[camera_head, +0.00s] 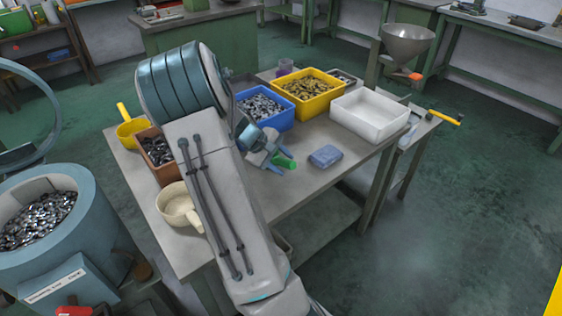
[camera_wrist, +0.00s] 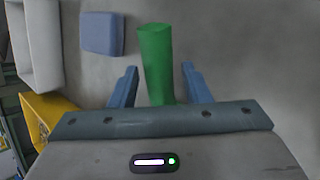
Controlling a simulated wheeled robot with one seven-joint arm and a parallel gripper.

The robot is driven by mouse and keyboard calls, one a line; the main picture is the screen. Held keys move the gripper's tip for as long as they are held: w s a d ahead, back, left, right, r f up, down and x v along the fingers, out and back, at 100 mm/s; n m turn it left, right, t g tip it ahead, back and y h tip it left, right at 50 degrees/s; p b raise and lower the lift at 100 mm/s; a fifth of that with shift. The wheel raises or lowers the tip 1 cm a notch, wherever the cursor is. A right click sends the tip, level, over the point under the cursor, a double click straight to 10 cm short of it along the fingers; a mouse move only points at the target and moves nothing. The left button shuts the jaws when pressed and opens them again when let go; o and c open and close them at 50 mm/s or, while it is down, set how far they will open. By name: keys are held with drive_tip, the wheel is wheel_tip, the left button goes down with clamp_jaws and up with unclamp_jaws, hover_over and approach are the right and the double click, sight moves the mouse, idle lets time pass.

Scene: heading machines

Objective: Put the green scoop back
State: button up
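The green scoop shows only as a green handle; the rest of it is hidden by my gripper. In the head view the green part (camera_head: 284,162) is at the tips of my gripper (camera_head: 274,156), over the grey table. In the wrist view the green handle (camera_wrist: 156,60) runs up and down between the two blue fingers of my gripper (camera_wrist: 160,68). A gap shows on each side of the handle, so the fingers are open and apart from it. I cannot tell the height difference between fingertips and handle.
A white bin (camera_head: 369,128), a yellow bin (camera_head: 306,108) and a blue bin (camera_head: 281,124) stand behind. A cream scoop (camera_head: 175,203), a brown bin (camera_head: 168,174) and a yellow scoop (camera_head: 131,128) stand left.

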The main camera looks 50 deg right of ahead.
drive_tip(key=shift+r, duration=0.1)
drive_tip(key=shift+w+r, duration=0.1)
drive_tip(key=shift+r, duration=0.1)
drive_tip(key=v, duration=1.2)
drive_tip(key=s+a+r+t+y, duration=0.1)
drive_tip(key=s+a+t+y, duration=0.1)
drive_tip(key=s+a, duration=0.3)
drive_tip(key=s+a+r+t+y, duration=0.1)
drive_tip(key=s+a, duration=0.4)
drive_tip(key=a, duration=0.9)
drive_tip(key=s+a+r+t+y, duration=0.1)
drive_tip(key=s+a+t+y, duration=0.2)
drive_tip(key=a, duration=0.6)
drive_tip(key=shift+s+y+p, duration=0.4)
drive_tip(key=shift+s, duration=0.6)
drive_tip(key=shift+a+r, duration=0.1)
drive_tip(key=shift+a, duration=0.05)
